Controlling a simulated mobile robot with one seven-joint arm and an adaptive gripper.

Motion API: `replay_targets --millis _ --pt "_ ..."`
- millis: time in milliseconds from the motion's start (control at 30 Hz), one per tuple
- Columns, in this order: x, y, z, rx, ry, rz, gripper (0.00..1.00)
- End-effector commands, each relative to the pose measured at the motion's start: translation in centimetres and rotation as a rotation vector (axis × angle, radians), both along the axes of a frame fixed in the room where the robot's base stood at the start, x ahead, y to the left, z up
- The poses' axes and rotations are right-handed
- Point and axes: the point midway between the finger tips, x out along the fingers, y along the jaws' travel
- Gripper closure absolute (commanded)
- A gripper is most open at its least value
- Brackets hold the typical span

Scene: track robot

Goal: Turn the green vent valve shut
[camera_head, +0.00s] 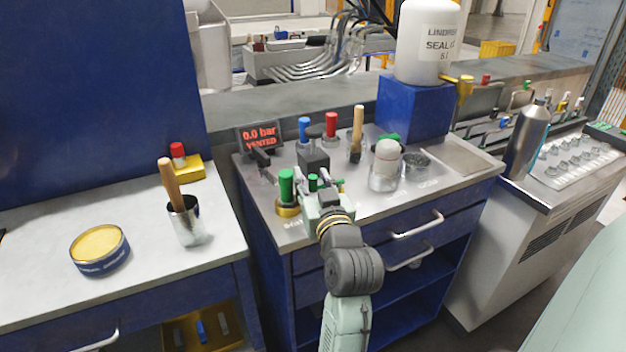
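The bench display (261,137) reads "0.0 bar VENTED" in red. My gripper (319,186) is over the front left of the steel bench top, in front of a dark block (313,161). Small green parts, perhaps the green vent valve (313,182), show between or just behind its fingers. The gripper hides most of them, so the valve's angle and any contact cannot be told. A taller green cylinder (286,184) on a brass base stands just left of the gripper. Which green piece is the vent valve is not certain. The finger opening is too small and covered to judge.
Blue (304,128) and red (331,124) cylinders and a wooden-handled tool (357,130) stand behind the block. A white-capped jar (384,170) and a dish (416,165) stand to the right. A white jug (427,45) sits on a blue box (413,108).

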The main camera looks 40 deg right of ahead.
Motion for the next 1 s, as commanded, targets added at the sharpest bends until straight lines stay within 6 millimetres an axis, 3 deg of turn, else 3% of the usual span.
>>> replay_targets --millis 67,600,1000 --pt "-0.02 0.01 -0.01 0.0 0.0 0.0 0.65" --pt "-0.05 0.02 -0.02 0.0 0.0 0.0 1.0" --pt "-0.05 0.02 -0.02 0.0 0.0 0.0 1.0"
